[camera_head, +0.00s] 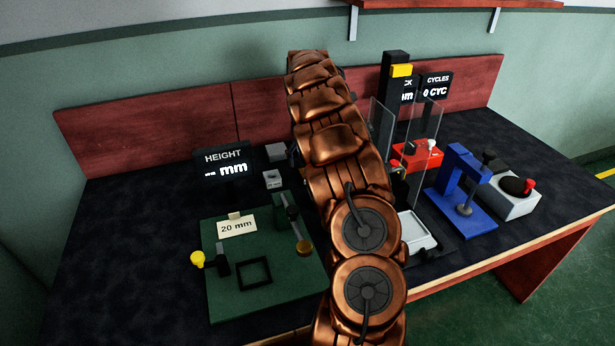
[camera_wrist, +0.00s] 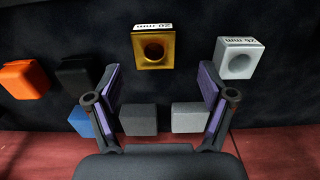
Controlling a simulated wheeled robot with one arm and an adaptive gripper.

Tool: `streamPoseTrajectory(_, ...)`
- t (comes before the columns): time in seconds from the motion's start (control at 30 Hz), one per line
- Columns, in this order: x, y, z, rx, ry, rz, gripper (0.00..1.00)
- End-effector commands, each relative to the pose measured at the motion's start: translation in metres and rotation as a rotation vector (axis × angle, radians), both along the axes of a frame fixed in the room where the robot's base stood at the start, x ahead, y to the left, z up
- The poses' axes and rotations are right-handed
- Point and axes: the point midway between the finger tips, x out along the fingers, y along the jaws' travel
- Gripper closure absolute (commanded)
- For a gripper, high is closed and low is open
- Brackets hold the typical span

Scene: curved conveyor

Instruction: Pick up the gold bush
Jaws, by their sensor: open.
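The gold bush (camera_wrist: 153,48) is a square gold block with a round hole and a white label reading 20 mm, upside down in the wrist view. It lies on the dark table top, beyond my gripper's fingertips and roughly centred between them. My gripper (camera_wrist: 159,88) is open, its two purple-padded fingers spread apart with nothing held between them. In the head view my copper-coloured arm covers the middle of the table, and the gold bush and gripper are hidden there.
A silver bush (camera_wrist: 235,58) lies right of the gold one. Grey blocks (camera_wrist: 138,119) sit between and beside the fingers. Orange (camera_wrist: 24,79), black (camera_wrist: 77,75) and blue (camera_wrist: 82,121) blocks lie left. A green fixture (camera_head: 225,292) and blue press (camera_head: 462,200) stand on the table.

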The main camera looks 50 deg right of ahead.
Motion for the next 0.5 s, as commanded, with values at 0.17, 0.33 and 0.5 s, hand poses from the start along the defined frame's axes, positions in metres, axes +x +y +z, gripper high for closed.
streamPoseTrajectory(0.17, -0.002, -0.004, -0.015, 0.003, 0.003, -0.002, 0.19)
streamPoseTrajectory(0.33, -0.002, -0.007, -0.036, 0.002, 0.004, -0.001, 0.19)
streamPoseTrajectory(0.5, -0.002, -0.007, -0.050, 0.000, 0.000, -0.001, 0.19)
